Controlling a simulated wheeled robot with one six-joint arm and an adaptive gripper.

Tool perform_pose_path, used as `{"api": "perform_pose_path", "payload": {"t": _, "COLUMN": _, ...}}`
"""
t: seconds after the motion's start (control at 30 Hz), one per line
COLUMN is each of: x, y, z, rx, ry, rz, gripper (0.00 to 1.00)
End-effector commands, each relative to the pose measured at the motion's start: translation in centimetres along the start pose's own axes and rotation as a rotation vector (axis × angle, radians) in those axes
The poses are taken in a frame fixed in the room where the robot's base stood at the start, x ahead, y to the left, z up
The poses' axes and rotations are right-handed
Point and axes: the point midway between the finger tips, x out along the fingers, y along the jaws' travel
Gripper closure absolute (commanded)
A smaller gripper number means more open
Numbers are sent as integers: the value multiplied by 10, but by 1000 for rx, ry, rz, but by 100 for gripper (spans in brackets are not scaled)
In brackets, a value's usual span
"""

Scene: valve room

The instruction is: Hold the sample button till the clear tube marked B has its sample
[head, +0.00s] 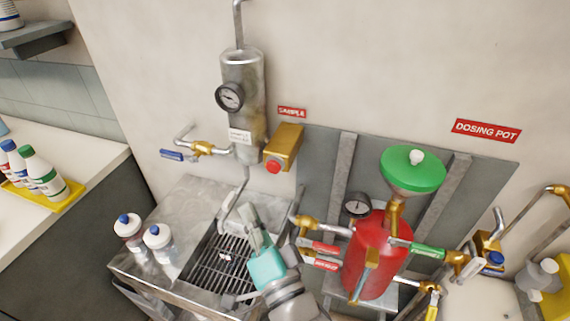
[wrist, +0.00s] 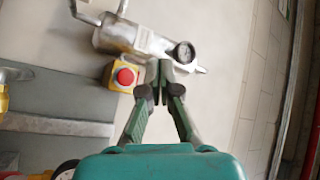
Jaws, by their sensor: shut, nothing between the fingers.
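The red sample button (head: 273,167) sits on a yellow box (head: 284,145) on the wall, below a red SAMPLE sign. It also shows in the wrist view (wrist: 125,76), left of my fingertips. My gripper (head: 250,214) is shut and empty, below the button and apart from it, over the sink. In the wrist view its fingertips (wrist: 160,72) are together. Two blue-capped containers stand on the sink's left ledge: one with dark reddish contents or label (head: 128,230), one paler (head: 158,240). I cannot read a B on either. A small unclear item (head: 228,257) is on the grate.
A metal cylinder with a gauge (head: 229,97) and a bent outlet pipe hangs above the sink grate (head: 210,270). A red dosing pot (head: 375,255) with a green funnel (head: 412,170) and several valves stands right of my arm.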

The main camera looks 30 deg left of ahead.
Motion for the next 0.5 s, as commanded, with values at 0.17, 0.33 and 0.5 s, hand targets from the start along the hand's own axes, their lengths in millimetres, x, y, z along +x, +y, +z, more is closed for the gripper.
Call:
{"api": "perform_pose_path", "payload": {"t": 0.17, "x": 0, "y": 0, "z": 0, "rx": 0, "ry": 0, "rz": 0, "gripper": 100}}
{"api": "perform_pose_path", "payload": {"t": 0.33, "x": 1, "y": 1, "z": -1, "rx": -1, "ry": 1, "rz": 1, "gripper": 100}}
{"api": "perform_pose_path", "payload": {"t": 0.5, "x": 9, "y": 7, "z": -8, "rx": -1, "ry": 3, "rz": 1, "gripper": 100}}
